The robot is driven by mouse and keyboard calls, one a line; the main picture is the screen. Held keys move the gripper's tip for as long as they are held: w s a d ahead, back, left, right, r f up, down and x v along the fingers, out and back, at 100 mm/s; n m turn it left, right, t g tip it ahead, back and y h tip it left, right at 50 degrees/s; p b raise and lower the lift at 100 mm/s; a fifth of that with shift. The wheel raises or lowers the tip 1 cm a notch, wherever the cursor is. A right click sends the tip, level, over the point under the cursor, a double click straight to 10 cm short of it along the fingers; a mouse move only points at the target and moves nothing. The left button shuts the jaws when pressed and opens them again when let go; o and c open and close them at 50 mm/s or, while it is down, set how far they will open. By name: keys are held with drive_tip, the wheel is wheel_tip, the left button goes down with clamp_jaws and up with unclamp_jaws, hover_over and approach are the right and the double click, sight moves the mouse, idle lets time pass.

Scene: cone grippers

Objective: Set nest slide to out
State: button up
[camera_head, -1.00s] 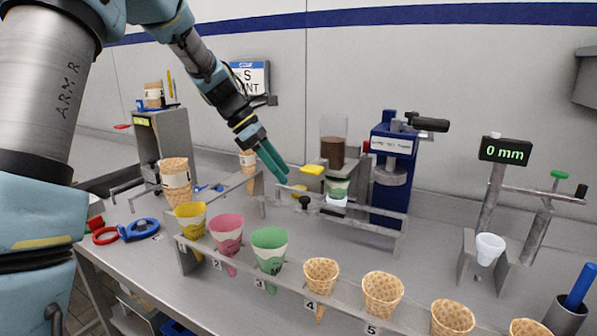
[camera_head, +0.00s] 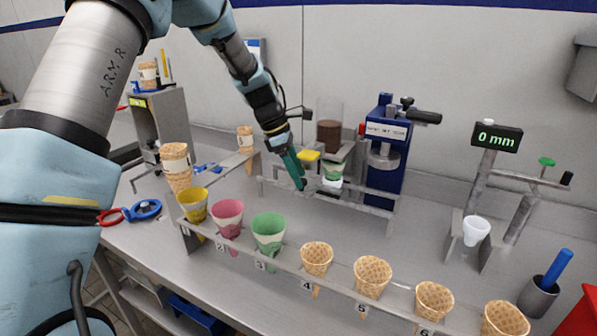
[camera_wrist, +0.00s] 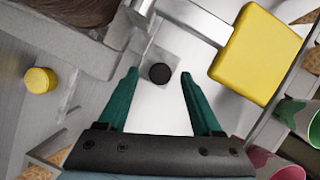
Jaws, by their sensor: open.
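The nest slide's black round knob (camera_wrist: 159,73) sits on a small grey metal block in the wrist view. My gripper (camera_wrist: 158,88) is open, with its two green fingers on either side of the knob's place in the picture. I cannot tell whether they touch it. In the head view my gripper (camera_head: 302,186) points down in front of the hopper station and hides the knob. A green and cream cup (camera_head: 333,171) stands under the brown-filled hopper (camera_head: 329,136), above a white part.
A low metal rail (camera_head: 345,207) runs in front. A cone rack (camera_head: 285,262) stands nearer. The blue press (camera_head: 384,150) is to the right.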

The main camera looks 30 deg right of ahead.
drive_tip(key=shift+s+d+f, duration=0.1)
drive_tip(key=shift+f, duration=0.25)
drive_tip(key=shift+c, duration=0.3)
clamp_jaws()
idle(1.0)
